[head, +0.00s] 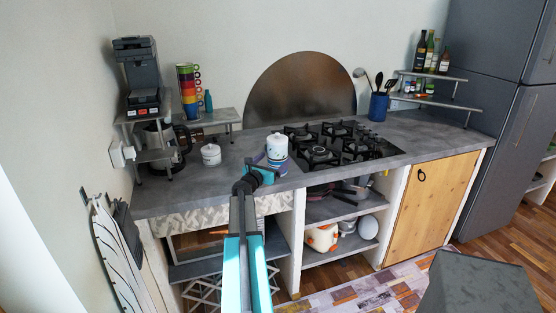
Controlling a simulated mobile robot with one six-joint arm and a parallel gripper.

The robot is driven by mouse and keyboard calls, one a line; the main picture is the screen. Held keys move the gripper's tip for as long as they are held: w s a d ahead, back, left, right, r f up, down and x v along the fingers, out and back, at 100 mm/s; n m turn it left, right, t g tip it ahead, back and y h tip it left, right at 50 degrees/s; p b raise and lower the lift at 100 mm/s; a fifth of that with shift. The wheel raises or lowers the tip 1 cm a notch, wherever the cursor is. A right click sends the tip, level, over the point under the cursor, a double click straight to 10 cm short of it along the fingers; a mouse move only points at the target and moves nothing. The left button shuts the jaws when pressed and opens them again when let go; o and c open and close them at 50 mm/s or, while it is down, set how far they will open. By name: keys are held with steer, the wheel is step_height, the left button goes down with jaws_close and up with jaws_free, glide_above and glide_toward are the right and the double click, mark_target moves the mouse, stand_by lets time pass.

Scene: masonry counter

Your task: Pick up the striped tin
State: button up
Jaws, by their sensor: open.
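The tin that looks striped (277,148) is a white cylinder with a blue band low on its side. It stands upright near the front edge of the grey counter, left of the gas hob. My arm reaches up from the bottom of the head view. My gripper (263,168) is open, just in front of and slightly left of the tin, and overlaps its lower part in the picture. I cannot tell whether the fingers touch it or are around it. The fingertips are small and partly lost against the tin's base and a bluish item there.
A white lidded pot (211,155) stands left on the counter (335,178). The black hob (345,143) is close on the right.

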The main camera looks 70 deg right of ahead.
steer(key=shift+d+p, duration=0.85)
steer(key=shift+d, duration=0.6)
steer(key=shift+s+d+f+p, duration=0.15)
steer(key=shift+d+p, duration=0.25)
steer(key=shift+d, duration=0.75)
steer(key=c, duration=1.2)
steer(key=shift+c, duration=0.2)
step_height(320, 180, up, 18)
steer(key=shift+r+b, duration=0.1)
steer(key=shift+b, duration=0.85)
